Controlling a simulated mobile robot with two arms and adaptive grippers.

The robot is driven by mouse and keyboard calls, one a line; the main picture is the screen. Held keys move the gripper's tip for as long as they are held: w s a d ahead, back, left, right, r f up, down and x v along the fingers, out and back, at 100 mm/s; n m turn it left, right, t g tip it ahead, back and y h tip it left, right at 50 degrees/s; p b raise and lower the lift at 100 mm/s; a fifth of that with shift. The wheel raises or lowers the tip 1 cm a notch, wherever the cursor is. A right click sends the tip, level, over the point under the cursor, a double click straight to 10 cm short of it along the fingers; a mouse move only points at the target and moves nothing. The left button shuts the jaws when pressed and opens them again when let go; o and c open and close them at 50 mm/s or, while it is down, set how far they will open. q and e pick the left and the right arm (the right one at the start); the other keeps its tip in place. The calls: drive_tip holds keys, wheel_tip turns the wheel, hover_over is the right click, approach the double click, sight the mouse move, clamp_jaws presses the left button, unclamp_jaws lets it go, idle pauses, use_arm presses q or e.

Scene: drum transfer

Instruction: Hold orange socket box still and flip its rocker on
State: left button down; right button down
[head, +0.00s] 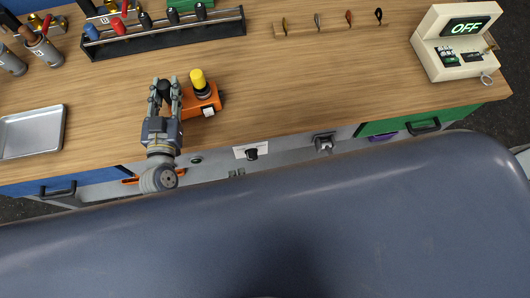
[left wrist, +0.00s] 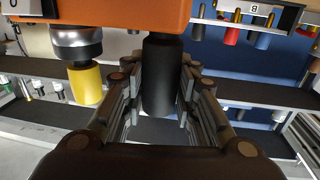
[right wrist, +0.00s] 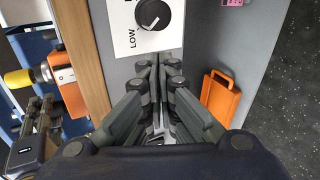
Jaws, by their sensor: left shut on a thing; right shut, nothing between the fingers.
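The orange socket box (head: 207,105) sits on the wooden bench near its front edge. It fills the top of the left wrist view (left wrist: 130,12) and shows at left in the right wrist view (right wrist: 69,85). A yellow-capped part (head: 198,80) and a black cylinder (left wrist: 162,75) stick out from it. My left gripper (head: 168,88) is shut on the black cylinder, beside the box. My right gripper (right wrist: 156,62) is shut and empty, in front of the bench's front panel, apart from the box. I cannot make out the rocker's position.
A black knob (right wrist: 152,15) on a LOW label is close ahead of my right fingertips. An orange handled piece (right wrist: 220,97) is on the panel. A metal tray (head: 32,132) lies left; a tool rack (head: 165,33) is behind; an OFF display box (head: 450,45) stands right. The bench middle is clear.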

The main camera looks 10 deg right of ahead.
drive_tip(key=s+d+f+g, duration=0.1)
drive_tip(key=d+f+g, duration=0.1)
drive_tip(key=f, duration=0.4)
drive_tip(key=s+d+f+m+g+h, duration=0.1)
drive_tip(key=d+f+g, duration=0.1)
drive_tip(key=d+f, duration=0.3)
wheel_tip(320, 180, down, 2)
drive_tip(key=shift+s+d+m, duration=0.15)
drive_tip(key=shift+s+m, duration=0.15)
drive_tip(key=shift+s, duration=0.1)
use_arm(q)
drive_tip(key=c, duration=1.2)
unclamp_jaws()
